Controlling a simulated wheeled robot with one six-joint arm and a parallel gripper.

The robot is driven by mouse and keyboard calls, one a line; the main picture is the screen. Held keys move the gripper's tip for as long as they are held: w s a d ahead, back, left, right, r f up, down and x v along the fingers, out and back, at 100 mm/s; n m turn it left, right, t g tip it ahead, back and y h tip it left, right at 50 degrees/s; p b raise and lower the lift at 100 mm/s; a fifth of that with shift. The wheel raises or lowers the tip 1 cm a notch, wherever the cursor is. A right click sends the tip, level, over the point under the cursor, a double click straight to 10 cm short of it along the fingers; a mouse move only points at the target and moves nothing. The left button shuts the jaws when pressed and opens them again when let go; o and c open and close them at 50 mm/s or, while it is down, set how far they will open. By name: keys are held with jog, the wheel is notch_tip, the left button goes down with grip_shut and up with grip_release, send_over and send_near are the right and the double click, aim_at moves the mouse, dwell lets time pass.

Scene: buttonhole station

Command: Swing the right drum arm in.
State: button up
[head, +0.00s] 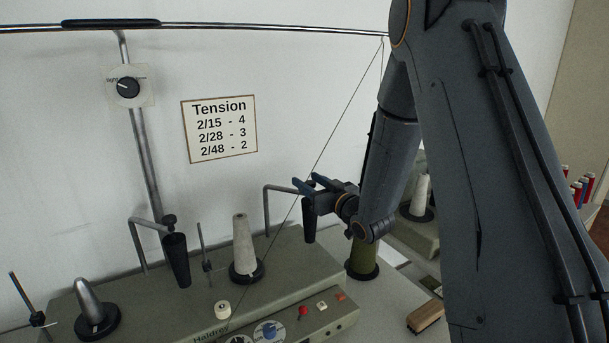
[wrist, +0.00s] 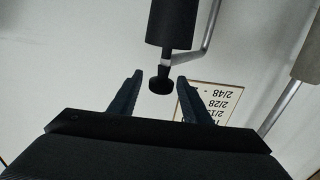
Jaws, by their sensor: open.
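The right drum arm (head: 281,187) is a bent grey rod with a black tapered drum (head: 309,224) hanging from its end, at the back right of the machine. The drum hangs to the right of the grey cone of thread (head: 243,247). My gripper (head: 308,184) is open at the top of this drum. In the wrist view the drum (wrist: 172,22) shows upside down with a small black knob (wrist: 160,84) on its end. The knob lies between the two open fingers of my gripper (wrist: 160,76), with a gap on each side. The drum's top is partly hidden in the head view.
The left drum (head: 177,262) hangs on its own bent rod. A thread runs from the overhead rail (head: 270,27) down past my gripper. A tension sign (head: 219,129) is on the wall.

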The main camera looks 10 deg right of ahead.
jog(key=p+x, duration=0.1)
jog(key=x, duration=0.2)
jog(key=shift+w+a, duration=0.1)
jog(key=shift+w, duration=0.1)
grip_shut()
